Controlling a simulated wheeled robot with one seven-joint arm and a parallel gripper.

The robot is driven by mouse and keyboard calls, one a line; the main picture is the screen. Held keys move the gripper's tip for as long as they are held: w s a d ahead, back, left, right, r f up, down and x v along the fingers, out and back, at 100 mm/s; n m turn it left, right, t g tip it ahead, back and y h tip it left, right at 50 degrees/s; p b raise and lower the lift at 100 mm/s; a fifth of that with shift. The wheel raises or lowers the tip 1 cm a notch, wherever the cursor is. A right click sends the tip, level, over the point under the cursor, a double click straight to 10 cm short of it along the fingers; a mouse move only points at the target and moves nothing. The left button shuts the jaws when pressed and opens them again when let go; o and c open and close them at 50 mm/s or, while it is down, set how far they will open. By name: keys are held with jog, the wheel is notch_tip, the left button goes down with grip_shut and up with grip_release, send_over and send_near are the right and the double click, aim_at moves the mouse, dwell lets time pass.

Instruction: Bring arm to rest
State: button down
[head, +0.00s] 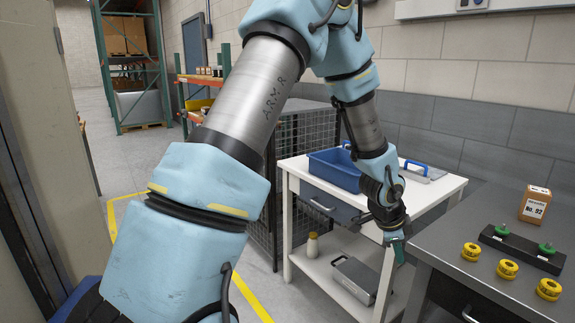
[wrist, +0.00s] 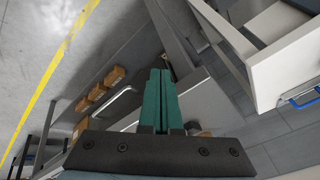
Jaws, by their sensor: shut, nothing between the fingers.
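My gripper (head: 398,254) hangs at the end of my light blue and silver arm, pointing down. In the head view it appears in front of the right end of a white table and left of the dark grey bench. In the wrist view its two green fingers (wrist: 160,74) lie together, shut with nothing between them. The fingers touch nothing that I can see. Floor and furniture lie beyond them.
The white table (head: 296,165) holds a blue bin (head: 333,172). The grey bench (head: 455,275) carries yellow round parts (head: 507,269), a black fixture (head: 522,250) with green-topped pieces and a small box (head: 535,204). A wire cage (head: 297,135) stands behind my arm. Open floor lies left.

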jog(key=w+a+r+n+t+y, duration=0.1)
jog(key=w+a+r+n, duration=0.15)
jog(key=a, duration=0.35)
jog(key=w+a+r+n+y, duration=0.1)
jog(key=a+n, duration=0.2)
jog(key=a, duration=0.3)
jog(key=s+a+r+n, duration=0.2)
jog(key=a+n, duration=0.2)
jog(key=a, duration=0.4)
jog(key=s+a+r+n+g+y, duration=0.1)
jog(key=s+a+r+n, duration=0.1)
jog(key=a+n, duration=0.3)
jog(key=s+a+r+n+y, duration=0.1)
jog(key=a+n, duration=0.4)
jog(key=a, duration=0.7)
jog(key=s+r, duration=0.1)
jog(key=s, duration=0.1)
jog(key=shift+s+r, duration=0.2)
jog(key=shift+s, duration=0.1)
